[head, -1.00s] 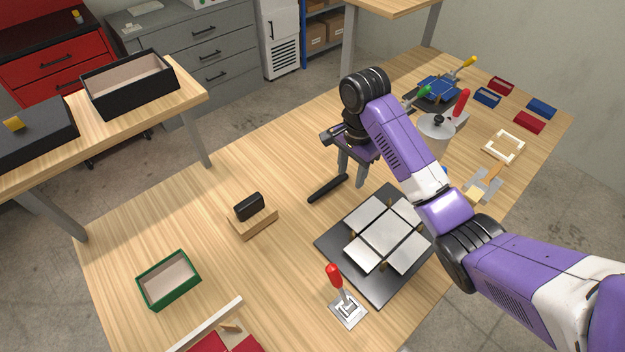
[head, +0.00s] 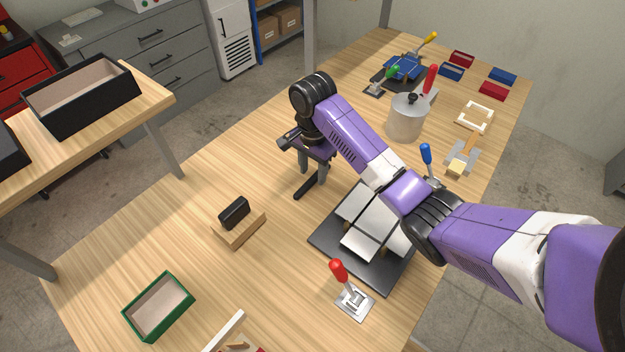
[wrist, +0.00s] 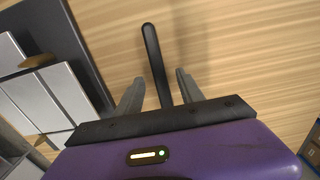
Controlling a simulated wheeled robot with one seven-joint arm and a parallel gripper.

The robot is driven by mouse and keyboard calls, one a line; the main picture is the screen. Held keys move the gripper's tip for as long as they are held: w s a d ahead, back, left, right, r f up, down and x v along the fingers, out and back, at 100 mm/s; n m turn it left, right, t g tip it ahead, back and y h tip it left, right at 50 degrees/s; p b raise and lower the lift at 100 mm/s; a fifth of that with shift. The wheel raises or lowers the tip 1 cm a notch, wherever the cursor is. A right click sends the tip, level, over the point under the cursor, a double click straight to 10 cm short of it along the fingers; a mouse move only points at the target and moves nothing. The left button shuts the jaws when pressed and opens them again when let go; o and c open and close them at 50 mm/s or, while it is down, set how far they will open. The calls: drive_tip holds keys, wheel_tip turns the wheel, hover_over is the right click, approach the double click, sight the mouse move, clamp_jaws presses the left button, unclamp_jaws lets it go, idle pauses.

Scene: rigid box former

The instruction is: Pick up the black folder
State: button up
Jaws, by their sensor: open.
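The black folder (head: 304,190) is a thin black bar with a rounded end, lying on the wooden table left of the dark plate with grey panels. In the wrist view the folder (wrist: 152,48) runs lengthwise between the two grey fingers. My gripper (head: 311,178) points down over the folder, with its fingers low near the table. In the wrist view my gripper (wrist: 159,77) is open, with a gap on each side of the folder. The folder's near end is hidden behind the gripper body there. I cannot tell the exact fingertip height.
The dark plate with grey panels (head: 328,242) is close to the right of my gripper. A black block on a wooden stand (head: 238,228), a green tray (head: 135,312) and a red-handled lever (head: 352,300) stand nearer. A metal pot (head: 405,122) is behind. Table left of the gripper is clear.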

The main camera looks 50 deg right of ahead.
drive_tip(key=shift+f, duration=0.8)
drive_tip(key=shift+c, duration=0.5)
clamp_jaws()
drive_tip(key=shift+r, duration=0.1)
wheel_tip(320, 180, up, 13)
drive_tip(key=p, duration=0.6)
wheel_tip(320, 180, up, 7)
drive_tip(key=b, duration=0.2)
hover_over(314, 178)
drive_tip(key=shift+w+a, duration=0.1)
